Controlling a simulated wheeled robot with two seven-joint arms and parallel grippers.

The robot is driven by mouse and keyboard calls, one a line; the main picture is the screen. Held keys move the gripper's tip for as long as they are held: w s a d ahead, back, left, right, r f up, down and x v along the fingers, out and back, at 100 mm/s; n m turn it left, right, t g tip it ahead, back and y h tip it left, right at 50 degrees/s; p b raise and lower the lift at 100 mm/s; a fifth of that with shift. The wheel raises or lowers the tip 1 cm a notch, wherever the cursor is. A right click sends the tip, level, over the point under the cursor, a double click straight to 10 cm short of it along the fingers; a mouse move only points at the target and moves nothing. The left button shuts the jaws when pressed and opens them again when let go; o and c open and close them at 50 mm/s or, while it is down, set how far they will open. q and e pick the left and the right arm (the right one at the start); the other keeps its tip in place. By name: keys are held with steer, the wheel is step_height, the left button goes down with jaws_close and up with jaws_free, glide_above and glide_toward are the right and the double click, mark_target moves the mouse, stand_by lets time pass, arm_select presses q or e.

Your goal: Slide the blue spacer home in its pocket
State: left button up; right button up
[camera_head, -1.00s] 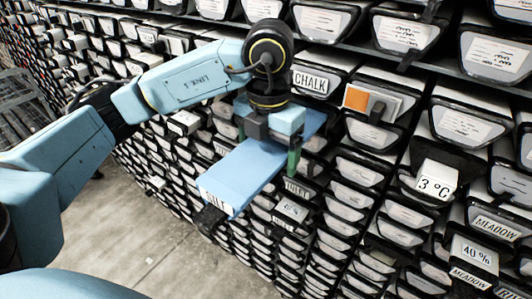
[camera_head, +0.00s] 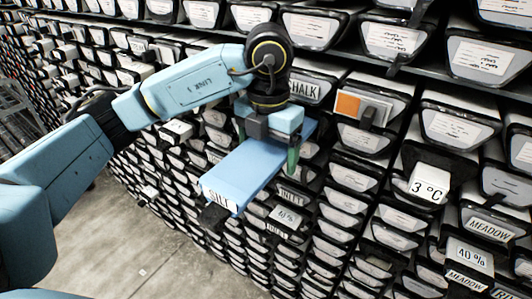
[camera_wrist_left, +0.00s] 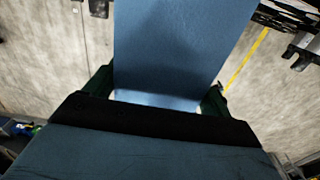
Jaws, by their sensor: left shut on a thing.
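The blue spacer (camera_head: 238,176) is a long flat box with a white end label reading SILT. It sticks out of the rack front below the CHALK label (camera_head: 304,87), and its far end is hidden by my gripper and the rack. My left gripper (camera_head: 268,148) is shut on the spacer from above, with a green finger on each side. In the left wrist view the blue spacer (camera_wrist_left: 180,45) runs between the two dark green fingers. The inside of its pocket cannot be seen. My right gripper is not in view.
The rack holds many black trays with white labels, packed closely around the spacer. An orange and white card holder (camera_head: 362,108) juts out right of my gripper. Tags reading 3 °C (camera_head: 429,187) and 40 % (camera_head: 470,256) also stick out. Bare concrete floor (camera_head: 150,250) lies at lower left.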

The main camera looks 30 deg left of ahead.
arm_select(q)
steer(key=shift+w+d, duration=0.1)
steer(key=shift+w, duration=1.05)
steer(key=o, duration=0.9)
steer(key=shift+r, duration=0.1)
step_height(320, 180, up, 13)
steer(key=shift+r+p, duration=0.15)
steer(key=shift+p, duration=0.3)
